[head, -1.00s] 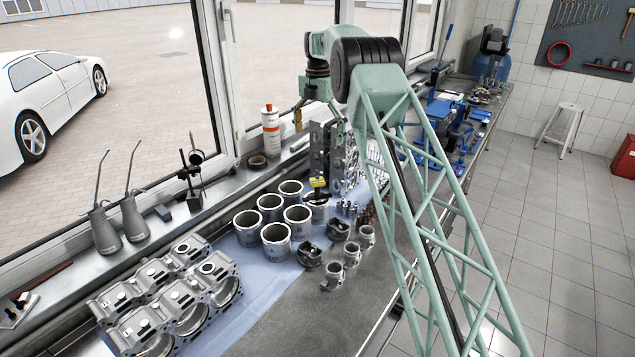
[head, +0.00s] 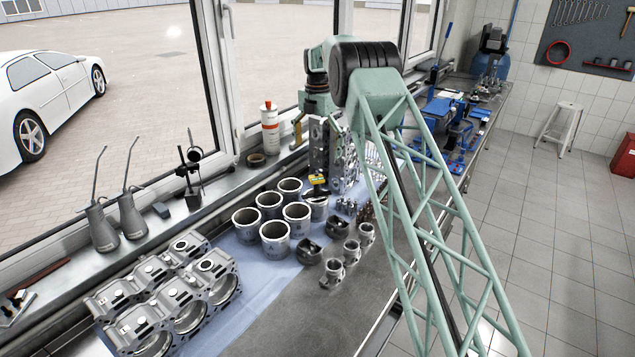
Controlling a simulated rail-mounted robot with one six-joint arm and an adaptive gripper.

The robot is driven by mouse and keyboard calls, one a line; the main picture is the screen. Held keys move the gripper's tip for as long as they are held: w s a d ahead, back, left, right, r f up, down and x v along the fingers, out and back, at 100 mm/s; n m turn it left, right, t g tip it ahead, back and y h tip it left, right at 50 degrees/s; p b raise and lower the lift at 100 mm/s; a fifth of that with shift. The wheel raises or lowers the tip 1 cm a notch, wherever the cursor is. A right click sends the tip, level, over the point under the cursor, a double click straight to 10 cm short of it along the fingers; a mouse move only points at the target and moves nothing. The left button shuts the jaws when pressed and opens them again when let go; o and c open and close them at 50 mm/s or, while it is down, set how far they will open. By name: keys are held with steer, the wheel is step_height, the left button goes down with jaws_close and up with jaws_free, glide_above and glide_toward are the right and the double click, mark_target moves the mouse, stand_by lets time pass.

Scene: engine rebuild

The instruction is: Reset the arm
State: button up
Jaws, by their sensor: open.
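My arm, a green lattice link with a black joint, reaches over the bench on the right of the head view. My gripper (head: 312,128) hangs below the wrist, beside the upright metal engine parts (head: 340,158) at the back of the blue cloth. One of its fingers shows at the left; the rest is partly hidden by the wrist and those parts. It is open, and I see nothing held in it.
Several cylinder liners (head: 274,238) stand mid-bench, with pistons (head: 309,252) beside them. Engine blocks (head: 170,300) lie front left. A spray can (head: 270,128), a tape roll (head: 256,160) and oil cans (head: 131,214) stand along the sill. The grey bench front (head: 300,325) is clear.

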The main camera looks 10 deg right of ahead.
steer(key=shift+f+b, duration=1.1)
steer(key=shift+f, duration=0.6)
steer(key=shift+r, duration=0.25)
step_height(320, 180, up, 10)
steer(key=p, duration=0.4)
steer(key=shift+f, duration=0.2)
stand_by(0.5)
stand_by(0.4)
